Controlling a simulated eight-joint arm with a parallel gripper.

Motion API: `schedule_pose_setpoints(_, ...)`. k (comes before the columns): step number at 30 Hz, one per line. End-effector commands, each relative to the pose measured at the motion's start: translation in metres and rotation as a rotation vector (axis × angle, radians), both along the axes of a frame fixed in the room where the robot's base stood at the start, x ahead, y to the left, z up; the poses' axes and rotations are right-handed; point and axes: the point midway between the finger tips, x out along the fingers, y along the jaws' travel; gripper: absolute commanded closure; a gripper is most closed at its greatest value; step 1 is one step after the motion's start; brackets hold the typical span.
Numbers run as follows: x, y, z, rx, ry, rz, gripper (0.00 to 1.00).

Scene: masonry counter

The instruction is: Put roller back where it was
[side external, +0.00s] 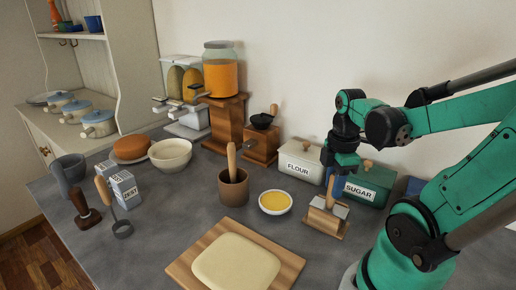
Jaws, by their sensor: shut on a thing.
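The roller (327,209) looks like a grey metal body with an upright wooden handle (329,193). It is at a small wooden stand (322,231) on the counter, in front of the flour and sugar boxes. I cannot tell whether it rests fully in the stand or is slightly above it. My gripper (335,188) comes down from above and is shut on the handle. The fingertips partly cover the handle.
The green sugar box (372,182) and cream flour box (300,158) stand close behind. A bowl of yellow filling (275,202) and a brown mortar (233,188) are to the left. Dough (236,262) lies on a wooden board (184,267) in front.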

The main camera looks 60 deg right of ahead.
Motion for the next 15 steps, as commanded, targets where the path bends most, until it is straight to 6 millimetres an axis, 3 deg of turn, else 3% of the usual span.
schedule_pose_setpoints(1,0.0000,0.0000,0.0000,0.000,0.000,0.000,1.00)
schedule_pose_setpoints(2,0.0000,0.0000,0.0000,0.000,0.000,0.000,0.70)
schedule_pose_setpoints(5,0.0000,0.0000,0.0000,0.000,0.000,0.000,0.41)
schedule_pose_setpoints(15,0.0000,0.0000,0.0010,0.000,0.000,0.000,0.41)
